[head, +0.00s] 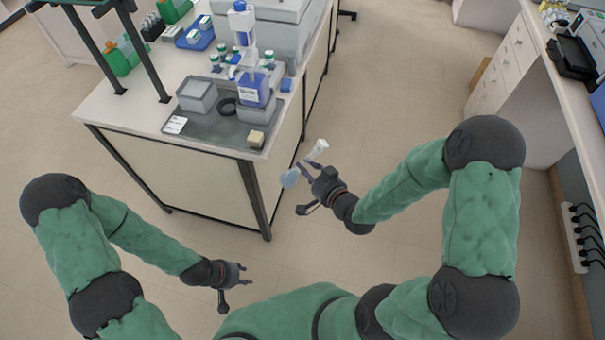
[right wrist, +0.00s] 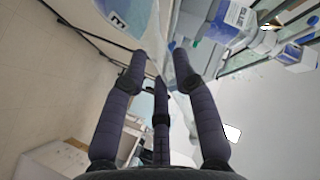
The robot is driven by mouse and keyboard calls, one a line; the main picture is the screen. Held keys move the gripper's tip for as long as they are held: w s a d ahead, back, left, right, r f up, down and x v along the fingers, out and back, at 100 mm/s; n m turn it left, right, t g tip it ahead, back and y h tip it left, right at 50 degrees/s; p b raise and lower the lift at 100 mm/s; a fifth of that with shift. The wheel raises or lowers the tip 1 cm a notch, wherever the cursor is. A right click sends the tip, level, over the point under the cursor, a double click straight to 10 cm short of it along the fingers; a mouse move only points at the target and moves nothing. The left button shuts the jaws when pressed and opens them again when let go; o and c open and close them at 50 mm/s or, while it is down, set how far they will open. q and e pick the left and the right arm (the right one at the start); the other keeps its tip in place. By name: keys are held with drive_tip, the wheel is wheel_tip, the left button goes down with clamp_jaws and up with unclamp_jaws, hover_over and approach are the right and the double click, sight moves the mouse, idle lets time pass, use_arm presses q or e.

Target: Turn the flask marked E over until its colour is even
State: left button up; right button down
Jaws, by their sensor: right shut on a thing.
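The flask (head: 290,178) is clear with a pale blue bulb and a lighter neck that runs up and right to a whitish end. It is tilted in the air just off the bench's front right corner. My right gripper (head: 303,188) is shut on it, with fingers around its middle. In the right wrist view, the flask (right wrist: 90,10) shows at the top edge beyond the fingers, with a sideways label that reads like E; part of it is cut off. Whether its colour is even cannot be told. My left gripper (head: 238,284) is open and empty, low over the floor.
Another counter (head: 560,110) stands at the right. The floor between them is clear.

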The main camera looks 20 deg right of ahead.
drive_tip(key=m+t+y+b, duration=0.1)
drive_tip(key=m, duration=0.4)
drive_tip(key=m+t+b, duration=0.2)
drive_tip(key=m, duration=0.3)
drive_tip(key=m+t+y+b, duration=0.1)
drive_tip(key=m+t+b, duration=0.1)
drive_tip(key=m, duration=0.4)
drive_tip(key=shift+y, duration=0.3)
drive_tip(key=shift+r, duration=0.1)
idle(0.6)
